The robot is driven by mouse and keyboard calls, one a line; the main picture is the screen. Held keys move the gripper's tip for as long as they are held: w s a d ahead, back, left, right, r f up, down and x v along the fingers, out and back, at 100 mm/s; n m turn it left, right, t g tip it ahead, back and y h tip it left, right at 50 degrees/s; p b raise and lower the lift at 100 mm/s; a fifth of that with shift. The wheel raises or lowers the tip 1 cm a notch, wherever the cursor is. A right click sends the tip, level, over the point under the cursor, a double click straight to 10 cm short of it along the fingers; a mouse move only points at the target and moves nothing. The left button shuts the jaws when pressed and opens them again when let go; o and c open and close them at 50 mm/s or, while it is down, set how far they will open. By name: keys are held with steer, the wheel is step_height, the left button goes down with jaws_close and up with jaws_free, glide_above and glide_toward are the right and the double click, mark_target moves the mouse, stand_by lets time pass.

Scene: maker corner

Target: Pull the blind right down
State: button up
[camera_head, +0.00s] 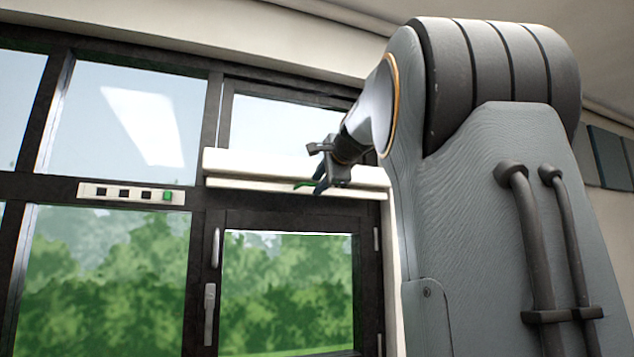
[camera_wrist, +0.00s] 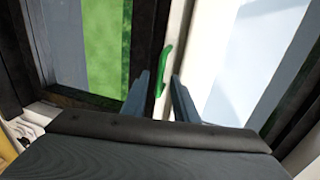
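The blind is rolled up in a long white housing (camera_head: 250,163) across the upper part of the window. Its pale bottom bar (camera_head: 245,185) sits just under the housing. A green pull handle (camera_head: 304,184) is on the bar; it also shows as a curved green piece in the wrist view (camera_wrist: 165,66). My gripper (camera_head: 320,181) is at the handle's right in the head view. In the wrist view, its two blue-grey fingers (camera_wrist: 160,84) stand apart with the handle's near end between or just ahead of them. I cannot see contact.
A white switch strip (camera_head: 131,193) with several dark buttons and one green one is on the frame left of the blind. Below the blind is a dark-framed window (camera_head: 290,290) with a pale window handle (camera_head: 210,300). My arm covers the right side.

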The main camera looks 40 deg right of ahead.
steer(key=shift+p+x, duration=0.3)
steer(key=shift+x, duration=1)
steer(key=shift+s, duration=0.1)
jaws_close()
stand_by(0.4)
